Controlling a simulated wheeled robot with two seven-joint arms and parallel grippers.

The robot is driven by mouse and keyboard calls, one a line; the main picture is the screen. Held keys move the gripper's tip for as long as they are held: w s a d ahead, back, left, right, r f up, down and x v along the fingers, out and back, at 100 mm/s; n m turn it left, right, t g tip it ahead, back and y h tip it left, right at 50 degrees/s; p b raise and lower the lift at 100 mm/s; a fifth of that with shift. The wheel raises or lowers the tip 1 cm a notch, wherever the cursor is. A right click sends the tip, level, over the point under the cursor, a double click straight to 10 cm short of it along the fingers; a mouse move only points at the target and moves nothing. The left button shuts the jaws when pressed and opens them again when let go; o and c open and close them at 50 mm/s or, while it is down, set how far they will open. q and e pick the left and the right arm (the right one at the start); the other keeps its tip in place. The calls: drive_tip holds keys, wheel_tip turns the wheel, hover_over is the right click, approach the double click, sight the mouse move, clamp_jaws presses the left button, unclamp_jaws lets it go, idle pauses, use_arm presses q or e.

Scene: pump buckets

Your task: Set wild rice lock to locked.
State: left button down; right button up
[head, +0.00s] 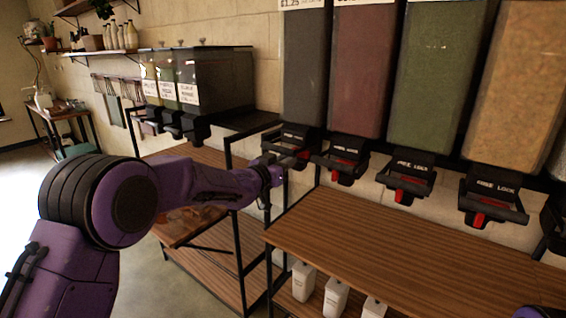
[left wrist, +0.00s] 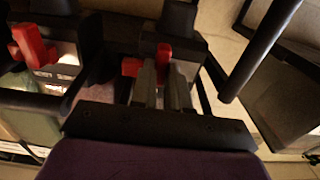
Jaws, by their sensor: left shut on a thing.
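A tall bin of dark grain (head: 304,70) hangs leftmost in the right-hand row of dispensers. Its label is cut off at the top, so I cannot read whether it is wild rice. Its black lock housing (head: 290,137) sits below it. My left gripper (head: 282,163) reaches up to this housing from the left. In the left wrist view, my left gripper (left wrist: 168,78) is shut on a red lock tab (left wrist: 163,52), which shows between and beside the fingertips. The fingers hide part of the tab, so its lock position is unclear. My right gripper is out of view.
More bins with black lock housings and red tabs follow to the right, the nearest being a reddish one (head: 362,70). A wooden shelf (head: 400,235) runs below them, with white containers (head: 337,297) underneath. Another dispenser group (head: 205,80) stands at the left.

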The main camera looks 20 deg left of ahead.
use_arm(q)
drive_tip(key=c, duration=1.1)
unclamp_jaws()
drive_tip(key=shift+d+f, duration=0.1)
drive_tip(key=shift+d, duration=0.15)
drive_tip(key=shift+s+d, duration=0.1)
drive_tip(key=b+v, duration=0.3)
drive_tip(key=v, duration=0.7)
drive_tip(key=shift+s+b, duration=0.25)
drive_tip(key=shift+b, duration=0.1)
